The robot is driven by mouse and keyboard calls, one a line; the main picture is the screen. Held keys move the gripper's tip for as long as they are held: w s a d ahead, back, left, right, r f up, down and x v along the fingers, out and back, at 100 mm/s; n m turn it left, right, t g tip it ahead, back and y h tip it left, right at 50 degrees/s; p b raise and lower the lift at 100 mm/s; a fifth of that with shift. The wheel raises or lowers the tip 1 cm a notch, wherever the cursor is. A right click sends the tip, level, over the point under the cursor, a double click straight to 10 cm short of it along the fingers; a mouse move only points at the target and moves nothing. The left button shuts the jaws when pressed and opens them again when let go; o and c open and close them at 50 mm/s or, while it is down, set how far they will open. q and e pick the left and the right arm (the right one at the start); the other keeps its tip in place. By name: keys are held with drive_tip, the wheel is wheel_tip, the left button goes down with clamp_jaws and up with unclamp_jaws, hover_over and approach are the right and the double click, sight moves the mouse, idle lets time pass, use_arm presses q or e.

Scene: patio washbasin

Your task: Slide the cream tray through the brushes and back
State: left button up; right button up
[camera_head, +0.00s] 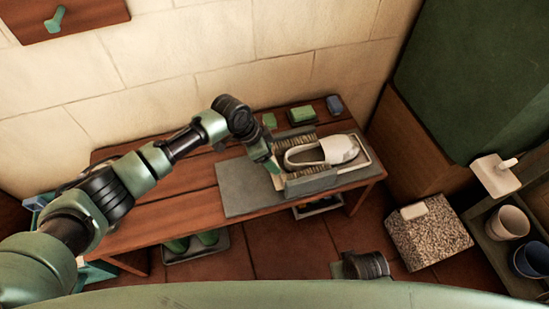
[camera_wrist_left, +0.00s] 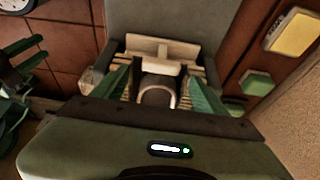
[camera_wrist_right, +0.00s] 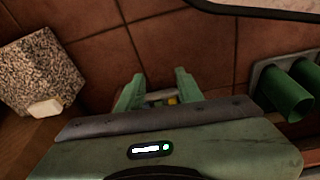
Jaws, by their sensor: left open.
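The cream tray (camera_head: 369,157) carries a white slipper (camera_head: 340,149) and sits between two brush blocks, a far one (camera_head: 295,145) and a near one (camera_head: 311,184), on a grey board (camera_head: 238,188). My left gripper (camera_head: 274,167) is at the tray's left end. Contact cannot be told. My right gripper (camera_wrist_right: 158,80) is open and empty above the floor; its fingers are hidden in the head view.
The wooden table (camera_head: 192,180) stands against a stone wall. A green block (camera_head: 301,115) and a blue block (camera_head: 334,104) lie behind the brushes. A speckled block (camera_head: 428,237) and a shelf with cups (camera_head: 508,223) stand at the right. The board's left part is clear.

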use_arm(q)
drive_tip(key=shift+v, duration=1.45)
use_arm(e)
drive_tip(key=shift+s+f, duration=0.25)
drive_tip(key=shift+f, duration=0.35)
drive_tip(key=shift+s+f, duration=0.25)
drive_tip(key=shift+f, duration=0.35)
drive_tip(key=shift+o, duration=0.2)
